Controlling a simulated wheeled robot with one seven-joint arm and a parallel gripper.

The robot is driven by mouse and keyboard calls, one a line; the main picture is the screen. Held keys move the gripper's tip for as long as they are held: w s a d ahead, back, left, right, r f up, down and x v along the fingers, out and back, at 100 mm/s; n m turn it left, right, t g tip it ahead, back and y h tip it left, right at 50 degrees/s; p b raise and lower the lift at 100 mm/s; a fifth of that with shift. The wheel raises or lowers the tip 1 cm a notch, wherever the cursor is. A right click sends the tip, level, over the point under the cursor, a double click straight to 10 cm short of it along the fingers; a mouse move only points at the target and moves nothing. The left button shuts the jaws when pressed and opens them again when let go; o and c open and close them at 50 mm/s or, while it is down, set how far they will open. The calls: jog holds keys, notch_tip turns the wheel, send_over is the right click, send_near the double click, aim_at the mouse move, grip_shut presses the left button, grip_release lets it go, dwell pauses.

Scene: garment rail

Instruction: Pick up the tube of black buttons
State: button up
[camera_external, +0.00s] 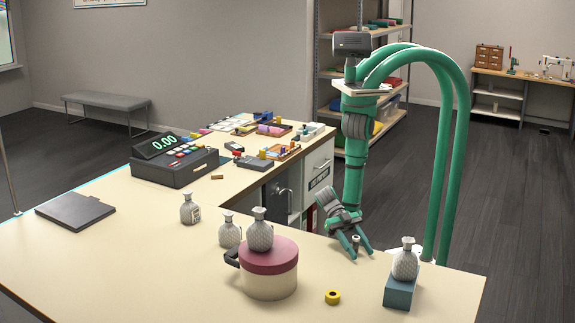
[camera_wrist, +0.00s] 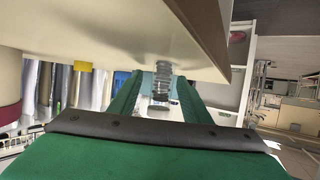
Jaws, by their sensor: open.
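A small clear tube with dark contents (camera_wrist: 161,82), which looks like the tube of black buttons, stands between my fingers in the wrist view. In the external view the small tube (camera_external: 356,241) is at the counter's right-hand back edge. My gripper (camera_external: 362,254) reaches down to the counter there, with one finger on each side of the tube. In the wrist view my gripper (camera_wrist: 160,75) is open, with gaps visible beside the tube. I cannot tell whether either finger touches it.
A pot with a maroon lid (camera_external: 268,257) bears a grey textured bottle (camera_external: 260,230). Another bottle (camera_external: 405,260) stands on a blue block (camera_external: 399,291) to the right. A yellow tape roll (camera_external: 332,297) lies in front. A cash register (camera_external: 174,160) stands farther left. The counter's front left is mostly clear.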

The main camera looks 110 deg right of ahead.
jog(key=shift+s+a+f, duration=0.1)
jog(key=shift+a+f, duration=0.15)
jog(key=shift+a, duration=0.3)
grip_shut()
